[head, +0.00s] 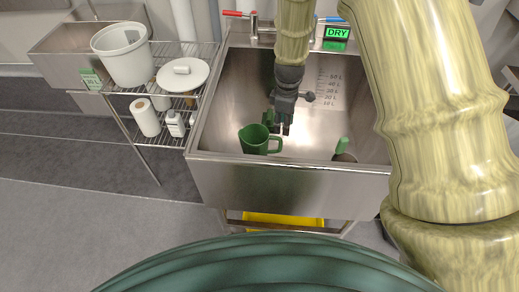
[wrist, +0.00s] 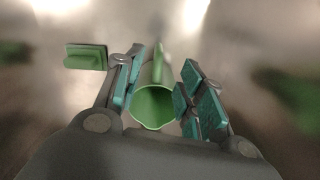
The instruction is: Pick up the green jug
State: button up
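The green jug (head: 254,140) stands in the steel sink, near its front wall, with its handle to the right in the head view. My gripper (head: 286,128) points down into the sink just behind and beside the handle. In the wrist view the jug's pale green open mouth (wrist: 153,106) lies between the fingers of my gripper (wrist: 157,92). The fingers are spread, with a small gap at the right one. Contact at the left finger cannot be told. The lower part of the jug is hidden in the wrist view.
The steel sink (head: 225,160) has raised walls around the jug. A green-handled item (head: 342,148) lies at the right in it. A wire rack (head: 205,60) with a white bucket (head: 124,56) stands left of the sink.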

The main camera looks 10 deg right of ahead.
aim_at(281, 139)
jog(key=shift+w+f, duration=0.3)
jog(key=shift+f, duration=0.1)
jog(key=shift+s+a+f, duration=0.1)
jog(key=shift+f, duration=2.5)
jog(key=shift+s+f, duration=0.1)
jog(key=shift+f, duration=2.5)
jog(key=shift+c, duration=0.5)
